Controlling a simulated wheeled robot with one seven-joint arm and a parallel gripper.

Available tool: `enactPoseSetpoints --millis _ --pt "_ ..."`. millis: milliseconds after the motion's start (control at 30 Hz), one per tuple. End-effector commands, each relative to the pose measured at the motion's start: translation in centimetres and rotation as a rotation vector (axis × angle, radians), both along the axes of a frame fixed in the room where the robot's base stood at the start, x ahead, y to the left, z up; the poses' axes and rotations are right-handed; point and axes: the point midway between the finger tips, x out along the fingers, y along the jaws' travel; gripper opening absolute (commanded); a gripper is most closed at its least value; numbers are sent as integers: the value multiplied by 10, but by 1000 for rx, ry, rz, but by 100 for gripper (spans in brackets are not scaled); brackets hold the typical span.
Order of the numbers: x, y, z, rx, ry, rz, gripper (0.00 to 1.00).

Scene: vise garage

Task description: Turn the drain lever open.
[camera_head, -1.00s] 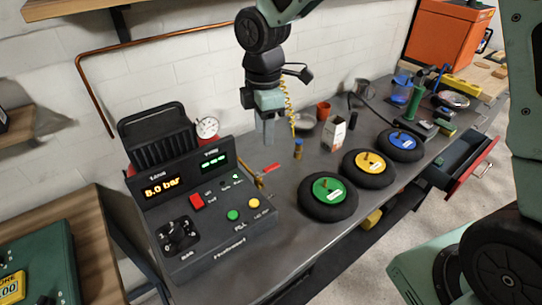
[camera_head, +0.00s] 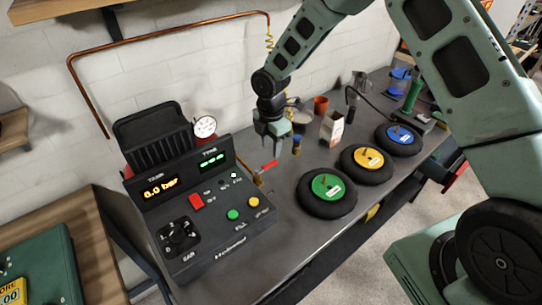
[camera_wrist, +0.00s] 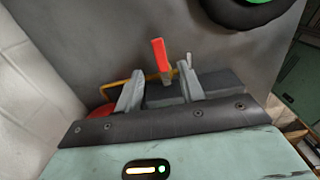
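The drain lever (camera_head: 268,165) is a small red handle on a brass fitting at the right side of the dark compressor (camera_head: 205,218). In the wrist view the red lever (camera_wrist: 159,55) stands out from a yellowish pipe, ahead of and between my fingertips. My gripper (camera_head: 272,143) points down just above the lever in the head view. Its two grey fingers are apart with a gap between them, and nothing is clasped. I cannot tell whether a finger touches the lever.
A pressure gauge (camera_head: 204,126) and a finned block (camera_head: 158,138) top the compressor. Green (camera_head: 327,194), yellow (camera_head: 368,164) and blue (camera_head: 399,139) wheels lie to the right on the bench. A carton (camera_head: 332,128) and red cup (camera_head: 321,104) stand behind. The white wall is close behind.

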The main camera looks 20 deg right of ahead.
Motion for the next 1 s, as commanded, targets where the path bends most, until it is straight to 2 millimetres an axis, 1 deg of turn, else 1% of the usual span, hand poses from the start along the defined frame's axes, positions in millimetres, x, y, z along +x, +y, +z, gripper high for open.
enactPoseSetpoints --millis 100,300,467,733,767,800,867,900,1000 --pt "-1 0 -22 -1 4 0 39" --pt "0 0 -48 0 1 0 39" --pt "0 0 -57 0 0 0 39" --pt "0 0 -59 0 0 -1 39" --pt "0 0 -59 0 0 -1 34" --pt "0 0 -59 0 0 -1 22" --pt "0 0 -59 0 0 -1 6" --pt "0 0 -58 0 0 -1 0" --pt "0 0 -58 0 0 -1 0"
